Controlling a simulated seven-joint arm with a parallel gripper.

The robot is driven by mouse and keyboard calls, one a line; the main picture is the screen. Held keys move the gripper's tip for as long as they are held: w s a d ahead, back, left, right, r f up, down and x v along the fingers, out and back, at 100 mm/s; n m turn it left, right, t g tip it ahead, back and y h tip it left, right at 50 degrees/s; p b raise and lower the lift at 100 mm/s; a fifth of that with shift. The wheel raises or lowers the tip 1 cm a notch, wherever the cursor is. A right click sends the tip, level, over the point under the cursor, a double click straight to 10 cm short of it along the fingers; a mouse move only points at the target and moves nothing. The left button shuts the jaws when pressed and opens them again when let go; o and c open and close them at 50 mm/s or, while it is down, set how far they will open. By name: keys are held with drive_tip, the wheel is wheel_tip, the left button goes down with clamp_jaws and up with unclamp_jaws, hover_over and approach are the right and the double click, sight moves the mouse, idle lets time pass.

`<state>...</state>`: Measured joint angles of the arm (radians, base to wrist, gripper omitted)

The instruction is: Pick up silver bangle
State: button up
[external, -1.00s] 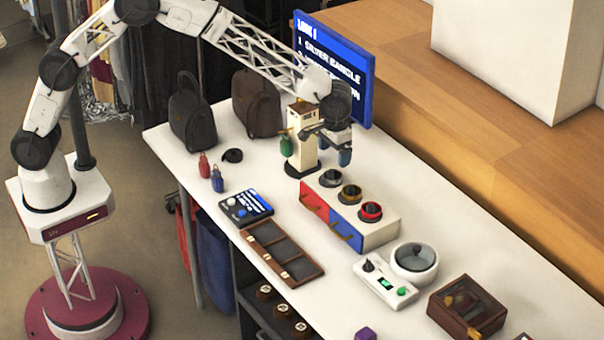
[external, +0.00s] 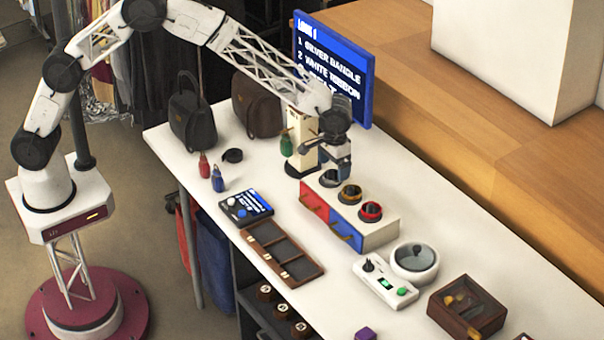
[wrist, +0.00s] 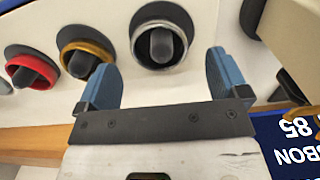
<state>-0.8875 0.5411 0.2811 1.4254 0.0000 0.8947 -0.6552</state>
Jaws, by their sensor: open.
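The silver bangle (wrist: 160,67) is a shiny ring around a black rounded peg, at the top centre of the wrist view. In the external view the bangle (external: 329,186) is the leftmost of three rings on top of a white box (external: 378,237) with red and blue drawer fronts. My gripper (wrist: 163,66) is open and empty, its blue fingers apart on either side below the bangle in the wrist view. In the external view my gripper (external: 336,166) hangs just above the bangle and partly covers its far side.
A gold ring (external: 351,200) and a red ring (external: 371,218) sit on neighbouring pegs. A cream stand (external: 299,130) with a green hanging item is close left of my gripper. A blue screen (external: 352,72) stands behind. The table (external: 420,215) is clear behind the box.

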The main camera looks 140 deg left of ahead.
drive_tip(key=shift+f, duration=1.4)
drive_tip(key=c, duration=1)
drive_tip(key=shift+r, duration=0.1)
drive_tip(key=shift+r, duration=4.95)
drive_tip(key=shift+w+d, duration=0.1)
